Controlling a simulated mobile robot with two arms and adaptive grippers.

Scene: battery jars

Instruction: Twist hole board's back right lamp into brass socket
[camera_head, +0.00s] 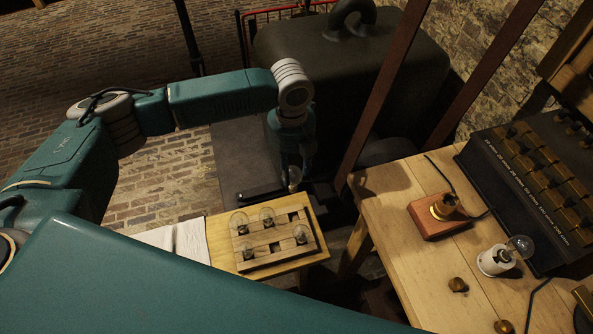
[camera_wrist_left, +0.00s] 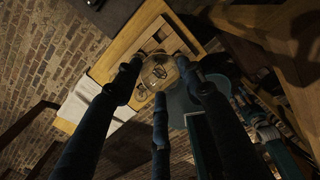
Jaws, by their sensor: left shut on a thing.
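My left gripper (camera_head: 291,170) points down behind the hole board and is shut on a clear glass lamp (camera_head: 294,180). In the left wrist view the gripper's three dark fingers (camera_wrist_left: 160,88) close around this lamp (camera_wrist_left: 156,70). The wooden hole board (camera_head: 261,241) holds several other lamps, and its back right hole is empty. The brass socket (camera_head: 446,204) is on a reddish wooden block (camera_head: 437,223) on the right table, well to the right of the lamp. The fingers partly hide the lamp's base. My right gripper is not in view.
A white socket with a lamp (camera_head: 496,261) stands on the wooden table (camera_head: 395,195), with small brass knobs (camera_head: 458,285) in front. A black console (camera_head: 535,190) fills the table's back right. A dark post (camera_head: 382,95) rises between my gripper and the table.

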